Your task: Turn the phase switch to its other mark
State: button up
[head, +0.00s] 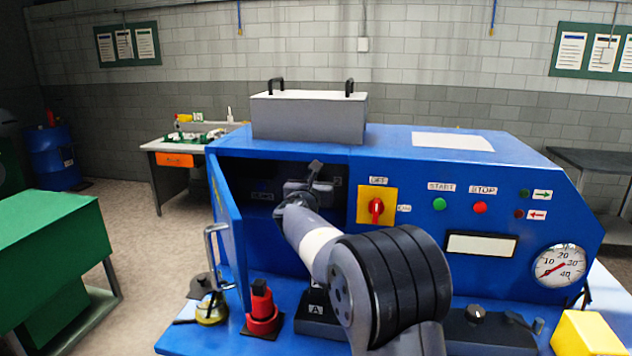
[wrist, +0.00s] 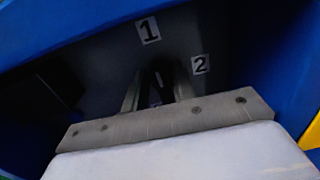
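Inside the open compartment of the blue machine, the wrist view shows a dark panel with a mark 1 (wrist: 148,30) and a mark 2 (wrist: 200,64). A dark knob-like part with a small light streak, seemingly the phase switch (wrist: 158,80), shows dimly below and between the marks. My gripper (wrist: 160,88) has its two fingers apart, one on each side of this part. I cannot tell whether they touch it, nor clearly which mark it points to. In the head view my gripper (head: 303,192) reaches into the compartment and hides the switch.
The compartment door (head: 228,235) stands open at the left of my arm. A red rotary switch on a yellow plate (head: 365,212) is right of the opening. A grey box (head: 308,116) sits on top.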

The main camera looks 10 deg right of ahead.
grip_shut()
jog(key=shift+f+m+b, duration=0.15)
jog(key=shift+m+b, duration=0.15)
jog(key=shift+b, duration=0.25)
jog(key=m+b, duration=0.2)
jog(key=shift+d+f+b, duration=0.15)
jog(key=shift+b, duration=0.15)
jog(key=m+b, duration=0.1)
jog(key=b, duration=0.1)
jog(key=m+b, duration=0.4)
jog(key=shift+s+d+f, duration=0.15)
jog(key=shift+s+d, duration=0.05)
jog(key=shift+d, duration=0.05)
jog(key=m+b, duration=0.1)
jog(key=m, duration=0.1)
jog(key=m+b, duration=0.3)
jog(key=b, duration=0.1)
jog(key=shift+d+f+m, duration=0.2)
jog(key=shift+f+m, duration=0.05)
jog(key=shift+m, duration=0.15)
jog(key=shift+f+m+b, duration=0.1)
jog(key=shift+m+b, duration=1.6)
jog(key=shift+m, duration=0.6)
